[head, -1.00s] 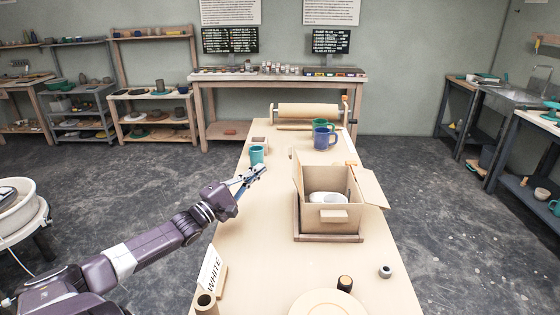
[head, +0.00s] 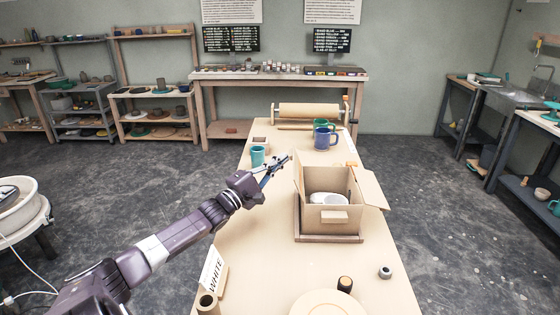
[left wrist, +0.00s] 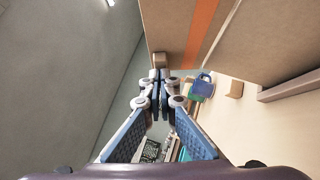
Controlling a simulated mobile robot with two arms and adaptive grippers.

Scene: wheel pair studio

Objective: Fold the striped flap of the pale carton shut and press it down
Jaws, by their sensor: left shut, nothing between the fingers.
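The pale carton (head: 320,228) stands open on the table, with a white round thing (head: 328,198) inside. One flap stands raised on its left side (head: 298,178), and another flap (head: 373,192) sticks out to the right. In the left wrist view a large cardboard panel with an orange stripe (left wrist: 200,32) fills the upper right, close beside the fingers. My left gripper (head: 287,158) is shut and empty, just left of and behind the raised left flap. Its closed fingertips also show in the left wrist view (left wrist: 160,84); I cannot tell whether they touch the cardboard. My right gripper is out of view.
A teal cup (head: 257,156) stands left of my left gripper. Blue (head: 323,138) and green mugs stand behind the carton, before a roller (head: 308,110). A WHITE sign (head: 212,272), a round board (head: 328,303) and small pots are at the front.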

